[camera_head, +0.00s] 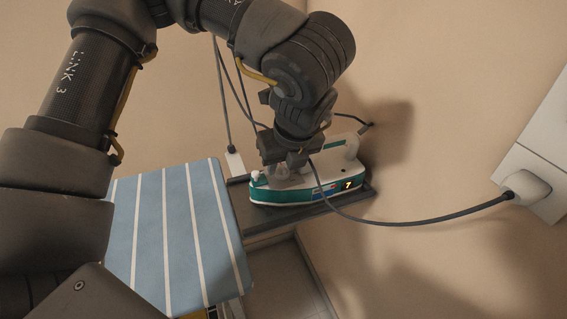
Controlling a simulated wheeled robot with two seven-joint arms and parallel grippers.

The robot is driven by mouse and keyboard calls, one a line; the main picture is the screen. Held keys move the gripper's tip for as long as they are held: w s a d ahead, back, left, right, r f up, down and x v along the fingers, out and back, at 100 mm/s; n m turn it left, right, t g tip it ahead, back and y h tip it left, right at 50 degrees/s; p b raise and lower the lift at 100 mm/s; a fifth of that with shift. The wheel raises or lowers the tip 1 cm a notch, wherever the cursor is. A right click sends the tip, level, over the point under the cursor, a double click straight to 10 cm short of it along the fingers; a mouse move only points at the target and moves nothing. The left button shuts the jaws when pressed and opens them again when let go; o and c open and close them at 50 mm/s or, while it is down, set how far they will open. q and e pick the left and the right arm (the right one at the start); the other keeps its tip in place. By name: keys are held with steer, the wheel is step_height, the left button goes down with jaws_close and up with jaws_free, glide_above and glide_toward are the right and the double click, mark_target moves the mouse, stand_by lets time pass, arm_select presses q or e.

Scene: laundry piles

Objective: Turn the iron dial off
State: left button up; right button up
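The iron (335,182) is white and teal. It lies on a dark narrow rest (262,221) beside the ironing board. A small display on its side reads "7". My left gripper (287,172) is above the front part of the iron, pointing down, with its fingers at or very near the iron's top. The dial is not clearly visible; the gripper covers the area under it. I cannot tell whether the fingers are open or shut. My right gripper is not in view.
A blue-and-white striped ironing board (175,240) stands left of the iron. A dark cord (400,222) runs from the iron area to a plug (524,190) in a white wall panel (545,150) at the right. The beige wall is close behind the iron.

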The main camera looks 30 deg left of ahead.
arm_select(q)
steer(key=v, duration=1)
steer(key=shift+s, duration=0.15)
steer(key=shift+r, duration=0.1)
